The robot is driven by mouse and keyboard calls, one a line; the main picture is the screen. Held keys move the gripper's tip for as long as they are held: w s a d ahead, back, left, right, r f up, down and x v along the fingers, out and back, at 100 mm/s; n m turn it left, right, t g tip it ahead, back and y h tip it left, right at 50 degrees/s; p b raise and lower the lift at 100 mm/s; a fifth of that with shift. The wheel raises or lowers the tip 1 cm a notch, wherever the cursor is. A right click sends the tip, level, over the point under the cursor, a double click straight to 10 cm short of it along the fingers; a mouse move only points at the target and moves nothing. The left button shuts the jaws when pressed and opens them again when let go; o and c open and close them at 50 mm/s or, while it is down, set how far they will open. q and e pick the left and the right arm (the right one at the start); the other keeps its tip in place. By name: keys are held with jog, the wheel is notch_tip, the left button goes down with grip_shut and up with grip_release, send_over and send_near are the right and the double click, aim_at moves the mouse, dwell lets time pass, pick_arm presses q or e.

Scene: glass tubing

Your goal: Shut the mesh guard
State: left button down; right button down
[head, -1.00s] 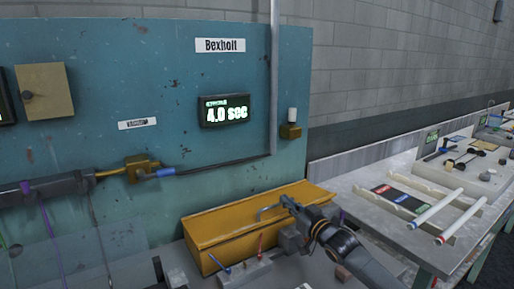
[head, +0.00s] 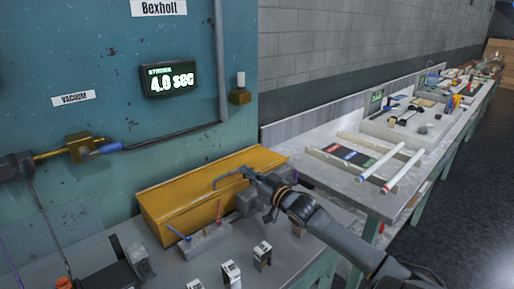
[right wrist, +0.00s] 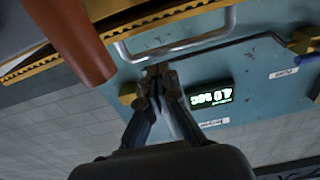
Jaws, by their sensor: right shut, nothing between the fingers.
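A yellow-orange box-like cover (head: 175,205), which I take for the mesh guard, sits along the foot of the teal panel in the head view. A bent metal handle (head: 228,177) shows at its front. In the right wrist view the guard's yellow edge (right wrist: 170,18) looks perforated, and the U-shaped handle (right wrist: 185,45) hangs below it. My right gripper (head: 255,180) is shut and empty beside the handle. In the right wrist view its fingertips (right wrist: 158,72) are close below the handle; I cannot tell if they touch it. My left gripper is not in view.
A small grey holder (head: 203,243) with red and blue sticks stands before the guard. Several small blocks (head: 232,272) stand on the grey bench. The teal panel with a lit display (head: 170,79) rises behind. A light table (head: 345,185) with glass tubes on a rack stands right.

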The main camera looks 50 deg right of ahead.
jog(key=s+a, duration=0.1)
jog(key=s, duration=0.8)
notch_tip(320, 180, up, 4)
jog(key=r+p, duration=0.1)
jog(key=p, duration=1.2)
send_over(236, 171)
jog(key=a, duration=0.1)
jog(key=shift+s+a+f, duration=0.2)
jog(key=shift+s+f, duration=0.05)
jog(key=shift+s, duration=0.2)
jog(key=f, duration=0.4)
jog(key=shift+s, duration=0.4)
jog(key=shift+a+f, duration=0.1)
